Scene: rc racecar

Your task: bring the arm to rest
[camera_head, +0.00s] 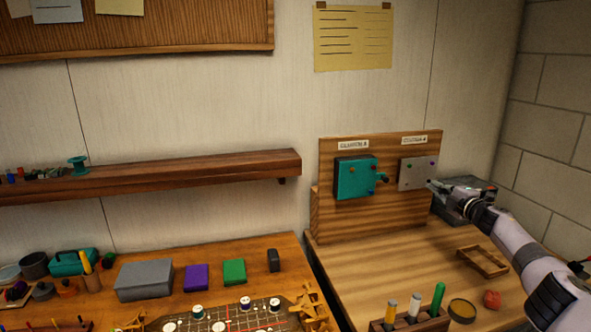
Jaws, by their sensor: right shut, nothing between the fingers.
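My right arm comes in from the lower right. Its gripper (437,187) is small in the view and shut, with nothing seen between the fingers. It points left, close in front of the grey plate (418,173) on the upright wooden board (375,217). I cannot tell whether the fingertips touch the plate. A teal box (354,178) with a dark knob at its side is mounted on the board left of the plate. My left gripper is not in view.
A dark grey box (451,209) stands behind my right gripper. A wooden shelf (240,167) juts from the wall at left. The right bench's middle is clear.

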